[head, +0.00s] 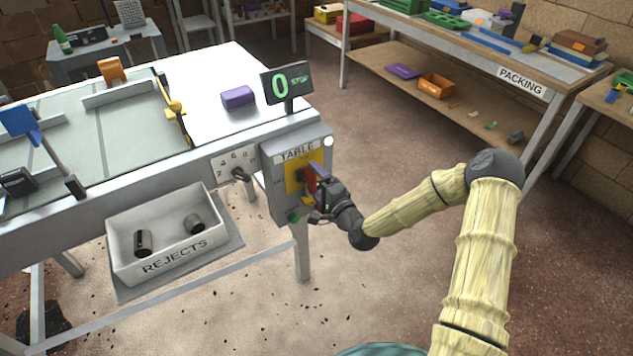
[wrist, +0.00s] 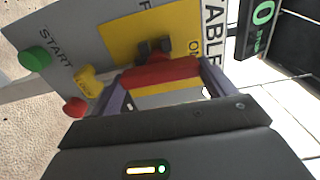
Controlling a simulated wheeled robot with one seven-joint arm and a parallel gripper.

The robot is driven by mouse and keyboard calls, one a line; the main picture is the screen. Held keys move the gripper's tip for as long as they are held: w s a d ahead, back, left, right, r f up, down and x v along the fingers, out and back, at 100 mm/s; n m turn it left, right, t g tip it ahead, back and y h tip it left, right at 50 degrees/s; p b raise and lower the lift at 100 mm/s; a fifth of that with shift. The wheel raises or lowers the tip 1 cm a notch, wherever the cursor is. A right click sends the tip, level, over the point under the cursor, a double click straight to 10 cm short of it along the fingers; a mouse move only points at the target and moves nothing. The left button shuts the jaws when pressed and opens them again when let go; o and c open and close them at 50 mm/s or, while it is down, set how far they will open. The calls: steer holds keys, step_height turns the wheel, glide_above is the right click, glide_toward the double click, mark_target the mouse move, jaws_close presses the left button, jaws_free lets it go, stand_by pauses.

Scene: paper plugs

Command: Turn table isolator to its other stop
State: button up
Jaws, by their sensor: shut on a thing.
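The table isolator is a red handle (wrist: 160,73) on a yellow plate (wrist: 118,42), on the grey TABLE box at the table's corner. The red handle also shows in the head view (head: 313,179), partly hidden by my gripper (head: 318,192). In the wrist view my gripper (wrist: 165,88) has one finger at each end of the red handle and is shut on it. The handle runs about up and down the panel, with the ON lettering near its upper end. Part of an F shows at the plate's other side. Dark blocks sit behind the handle.
A green START button (wrist: 35,59) and a red button (wrist: 75,107) with a yellow piece sit below the isolator. A display (head: 287,83) above reads 0 STOP. A numbered dial (head: 236,168) and a REJECTS bin (head: 170,262) are left.

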steer(key=shift+f, duration=0.1)
steer(key=o, duration=0.9)
steer(key=p+v, duration=0.1)
steer(key=v, duration=1.6)
steer(key=shift+s+d, duration=0.2)
